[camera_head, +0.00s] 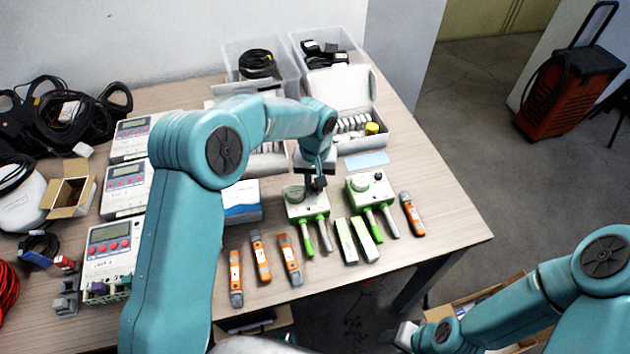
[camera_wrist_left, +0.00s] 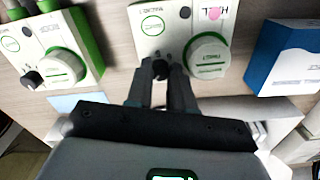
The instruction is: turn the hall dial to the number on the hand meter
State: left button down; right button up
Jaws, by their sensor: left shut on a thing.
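A white and green box marked HALL (camera_wrist_left: 165,22) lies under my left gripper (camera_wrist_left: 160,72). In the wrist view the fingers are shut on a small dark knob (camera_wrist_left: 159,70), beside a large white and green knob (camera_wrist_left: 208,57). The same box (camera_head: 307,208) shows in the head view, with my left gripper (camera_head: 315,186) over its upper right part. Several orange and grey hand-held devices (camera_head: 260,257) lie on the table; I cannot tell which is the hand meter, and no number is readable. My right gripper (camera_head: 402,335) is low at the right, off the table; its jaws are unclear.
A similar white and green box (camera_head: 370,190) stands just to the right. A blue and white carton (camera_head: 241,203) stands close on the left. Meters with red buttons (camera_head: 110,250) fill the left side. Open bins (camera_head: 262,68) stand behind. The right front table corner is clear.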

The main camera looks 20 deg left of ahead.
pick_arm(q)
jog(key=shift+m, duration=0.4)
jog(key=c, duration=1.2)
grip_release()
jog(key=shift+f, duration=0.1)
jog(key=shift+c, duration=0.2)
notch_tip(320, 180, up, 16)
jog(key=shift+r, duration=0.2)
